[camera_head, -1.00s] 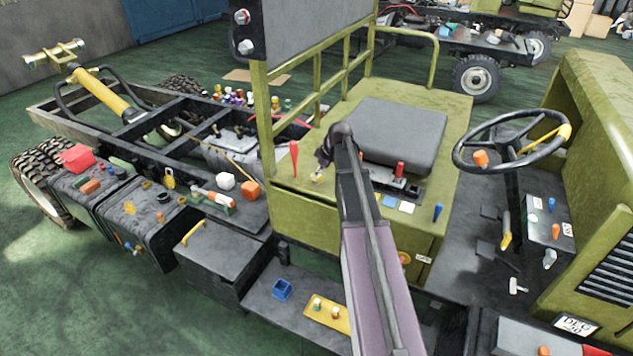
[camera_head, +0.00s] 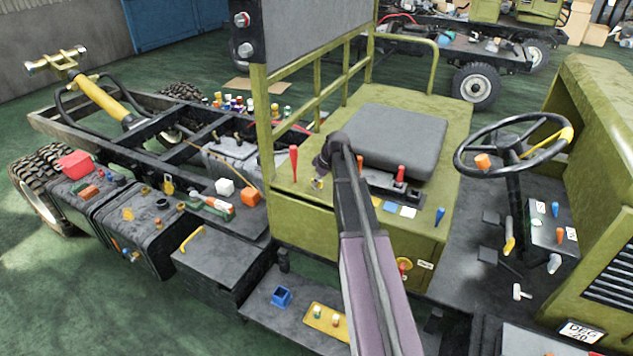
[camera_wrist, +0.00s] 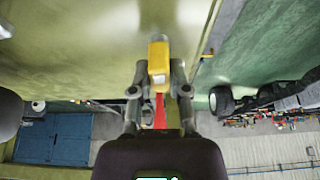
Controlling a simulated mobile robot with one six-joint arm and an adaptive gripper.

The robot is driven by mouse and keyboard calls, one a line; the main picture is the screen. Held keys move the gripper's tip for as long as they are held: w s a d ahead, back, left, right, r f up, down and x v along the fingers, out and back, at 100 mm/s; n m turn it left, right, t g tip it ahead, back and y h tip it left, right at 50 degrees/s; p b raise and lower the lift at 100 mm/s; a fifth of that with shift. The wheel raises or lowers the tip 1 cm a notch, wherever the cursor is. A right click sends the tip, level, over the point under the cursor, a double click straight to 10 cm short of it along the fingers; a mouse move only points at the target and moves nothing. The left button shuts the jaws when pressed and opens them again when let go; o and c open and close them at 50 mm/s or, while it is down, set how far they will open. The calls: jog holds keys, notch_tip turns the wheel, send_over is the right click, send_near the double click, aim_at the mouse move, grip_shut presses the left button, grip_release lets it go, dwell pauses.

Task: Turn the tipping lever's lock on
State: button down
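The tipping lever (camera_head: 294,163) is a red upright handle on the green seat box, left of the seat. A small yellow piece (camera_head: 317,184), which looks like its lock, is just right of it. My gripper (camera_head: 319,175) is at this piece, partly hidden by my dark arm. In the wrist view, the yellow piece (camera_wrist: 158,55) lies between the fingertips of my gripper (camera_wrist: 159,72). The fingers stand apart, and I see no clear grip on it. A red part (camera_wrist: 160,112), likely the lever, shows between the fingers.
The grey seat (camera_head: 390,138) and a red-handled control (camera_head: 400,175) are right of my gripper. The green rail frame (camera_head: 264,125) stands close on the left. The steering wheel (camera_head: 512,145) is farther right.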

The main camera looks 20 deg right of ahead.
jog(key=shift+s+a+m, duration=0.1)
jog(key=shift+m, duration=0.2)
jog(key=m+h, duration=0.1)
jog(key=m, duration=0.2)
jog(key=shift+t, duration=0.4)
jog(key=m+h, duration=0.2)
jog(key=m, duration=0.3)
jog(key=shift+m, duration=0.3)
jog(key=m+h, duration=0.2)
jog(key=m, duration=0.2)
jog(key=m+g+h, duration=0.1)
jog(key=m, duration=0.3)
jog(key=shift+m, duration=0.3)
jog(key=shift+g, duration=0.3)
jog(key=c, duration=0.6)
grip_release()
